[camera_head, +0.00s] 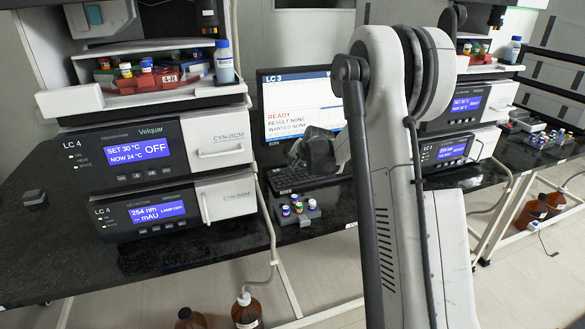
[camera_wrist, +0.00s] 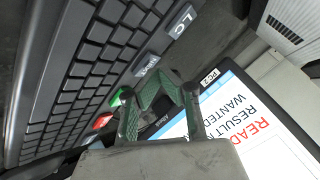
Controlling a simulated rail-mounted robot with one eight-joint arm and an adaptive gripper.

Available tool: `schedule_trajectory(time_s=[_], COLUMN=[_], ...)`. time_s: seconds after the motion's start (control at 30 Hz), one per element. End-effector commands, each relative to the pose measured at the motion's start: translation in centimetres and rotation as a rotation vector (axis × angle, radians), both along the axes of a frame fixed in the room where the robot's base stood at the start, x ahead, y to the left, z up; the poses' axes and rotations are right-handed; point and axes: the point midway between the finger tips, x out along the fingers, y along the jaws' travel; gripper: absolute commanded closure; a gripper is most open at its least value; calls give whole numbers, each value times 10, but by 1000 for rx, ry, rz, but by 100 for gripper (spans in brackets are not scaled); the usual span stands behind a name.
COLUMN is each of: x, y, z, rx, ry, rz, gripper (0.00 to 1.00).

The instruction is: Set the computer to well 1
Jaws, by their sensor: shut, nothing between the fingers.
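The computer's monitor (camera_head: 300,105) stands on the dark bench and reads LC 3, READY, RESULT NONE, WANTED NONE. Part of its screen (camera_wrist: 245,130) shows at the right of the wrist view. The keyboard (camera_head: 295,184) lies in front of it, partly hidden by my arm. In the wrist view the keyboard (camera_wrist: 85,70) has an LC key (camera_wrist: 180,20), a key that seems to read WELL (camera_wrist: 147,65), a green key (camera_wrist: 118,97) and a red key (camera_wrist: 101,122). My gripper (camera_wrist: 167,82) is shut and empty, close by the WELL key; contact cannot be told.
An LC 4 instrument stack (camera_head: 155,160) stands left of the monitor and another stack (camera_head: 460,125) stands right. A small rack of vials (camera_head: 297,210) sits on the bench before the keyboard. Brown bottles (camera_head: 246,308) stand below the bench.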

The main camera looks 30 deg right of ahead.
Motion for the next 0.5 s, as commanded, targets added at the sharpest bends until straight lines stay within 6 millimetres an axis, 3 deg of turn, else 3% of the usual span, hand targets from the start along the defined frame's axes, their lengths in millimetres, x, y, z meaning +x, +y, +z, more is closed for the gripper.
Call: schedule_trajectory(time_s=[0.5], x=[0], y=[0], z=[10], rx=[0], ry=[0], rz=[0], gripper=[100])
